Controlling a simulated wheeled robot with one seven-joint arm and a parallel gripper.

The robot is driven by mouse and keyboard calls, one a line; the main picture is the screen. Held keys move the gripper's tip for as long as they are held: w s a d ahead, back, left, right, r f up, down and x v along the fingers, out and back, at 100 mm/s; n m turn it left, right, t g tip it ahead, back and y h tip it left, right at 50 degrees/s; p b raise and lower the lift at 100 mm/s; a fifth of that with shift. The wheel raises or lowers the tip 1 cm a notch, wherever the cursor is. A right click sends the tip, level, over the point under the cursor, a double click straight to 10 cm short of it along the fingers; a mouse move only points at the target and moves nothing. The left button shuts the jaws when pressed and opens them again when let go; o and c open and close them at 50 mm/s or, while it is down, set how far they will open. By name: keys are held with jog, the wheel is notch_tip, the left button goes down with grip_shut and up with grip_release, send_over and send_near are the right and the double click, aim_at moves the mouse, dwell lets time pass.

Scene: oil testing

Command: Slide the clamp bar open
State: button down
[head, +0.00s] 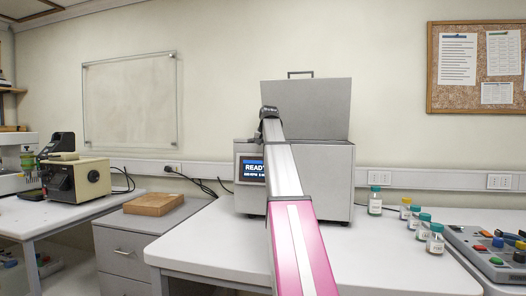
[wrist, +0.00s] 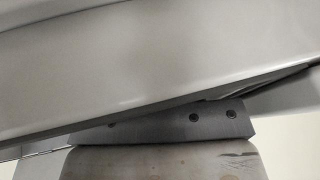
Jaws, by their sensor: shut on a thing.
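The grey oil tester (head: 324,172) stands on the white bench with its lid (head: 333,104) raised. Its blue screen (head: 251,168) reads READY. My arm reaches over the tester's front and hides much of its top. The dark end of my arm with my gripper (head: 268,114) is over the tester's top, in front of the lid; its fingertips do not show clearly. In the wrist view a broad pale grey surface (wrist: 130,70) fills the upper part. Below it are a dark metal piece with screws (wrist: 205,121) and a worn block (wrist: 160,163). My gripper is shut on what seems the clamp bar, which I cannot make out.
Several capped sample bottles (head: 375,201) stand right of the tester. A control box with coloured knobs (head: 490,252) sits at the bench's right end. A brown tray (head: 153,204) lies on the drawer cabinet at left. A beige instrument (head: 78,178) stands on the left table.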

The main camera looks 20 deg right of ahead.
jog(key=c, duration=1.1)
grip_release()
jog(key=shift+s+a, duration=0.2)
jog(key=shift+s, duration=0.05)
jog(key=v, duration=1)
jog(key=shift+s+r, duration=0.15)
jog(key=shift+r, duration=0.2)
